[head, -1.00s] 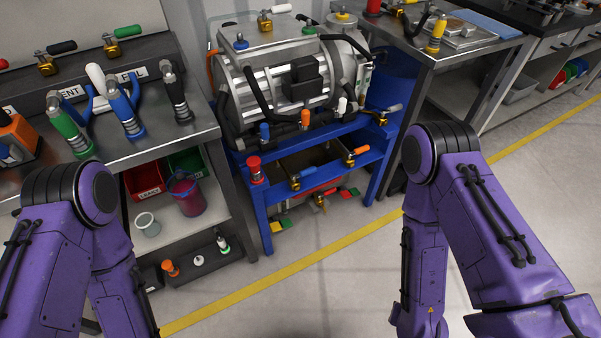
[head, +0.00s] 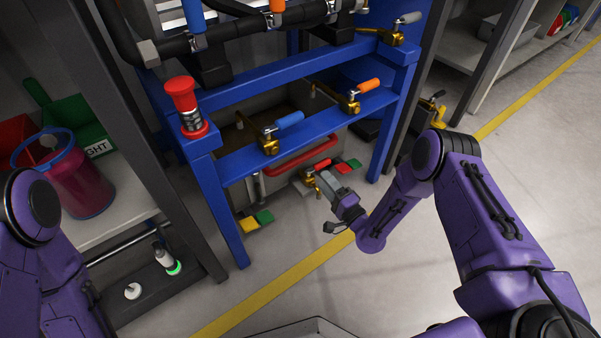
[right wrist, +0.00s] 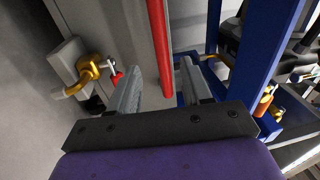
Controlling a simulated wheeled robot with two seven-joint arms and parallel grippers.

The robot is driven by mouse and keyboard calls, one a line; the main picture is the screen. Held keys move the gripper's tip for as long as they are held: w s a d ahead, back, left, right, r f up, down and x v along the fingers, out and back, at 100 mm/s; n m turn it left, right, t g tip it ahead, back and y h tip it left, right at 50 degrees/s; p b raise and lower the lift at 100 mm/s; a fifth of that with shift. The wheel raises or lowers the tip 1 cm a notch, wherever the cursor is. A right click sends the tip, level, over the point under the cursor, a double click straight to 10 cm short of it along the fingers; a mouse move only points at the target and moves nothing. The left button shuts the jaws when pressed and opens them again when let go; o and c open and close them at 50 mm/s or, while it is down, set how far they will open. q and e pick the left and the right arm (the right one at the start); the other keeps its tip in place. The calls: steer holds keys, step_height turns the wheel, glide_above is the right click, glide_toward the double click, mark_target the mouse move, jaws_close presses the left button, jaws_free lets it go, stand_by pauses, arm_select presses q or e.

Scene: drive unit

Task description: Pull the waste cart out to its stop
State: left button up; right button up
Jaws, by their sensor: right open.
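The waste cart (head: 240,141) is a grey-beige box under the blue frame. Its red bar handle (head: 300,157) runs along the front below the blue lower rail. My right gripper (head: 328,182) is open and empty, low in front of the handle's right end. In the right wrist view the red handle (right wrist: 158,40) runs upright, lined up with the gap between my open fingers (right wrist: 161,72). I cannot tell whether it lies between the fingertips or just beyond them. My left gripper is out of view; only the left arm shows.
A brass valve with a red lever (head: 322,165) sits close beside my right gripper; it shows in the wrist view (right wrist: 88,72). The blue frame (head: 232,215) has posts on both sides.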

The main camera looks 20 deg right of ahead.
mark_target(307, 159)
steer(key=shift+y, duration=0.5)
steer(key=b+x, duration=0.1)
steer(key=x, duration=0.2)
steer(key=b+x, duration=0.2)
steer(key=x, duration=0.2)
steer(key=b+x, duration=0.1)
steer(key=x, duration=0.3)
steer(key=shift+w+d+f, duration=0.1)
steer(key=shift+d+f, duration=0.2)
steer(key=shift+w+a+r+b, duration=0.1)
steer(key=shift+w+r+b, duration=0.1)
steer(key=shift+w+b, duration=0.15)
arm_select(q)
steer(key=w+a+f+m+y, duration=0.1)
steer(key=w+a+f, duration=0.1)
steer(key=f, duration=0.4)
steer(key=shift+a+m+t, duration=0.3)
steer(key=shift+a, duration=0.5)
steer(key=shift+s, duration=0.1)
arm_select(e)
jaws_close()
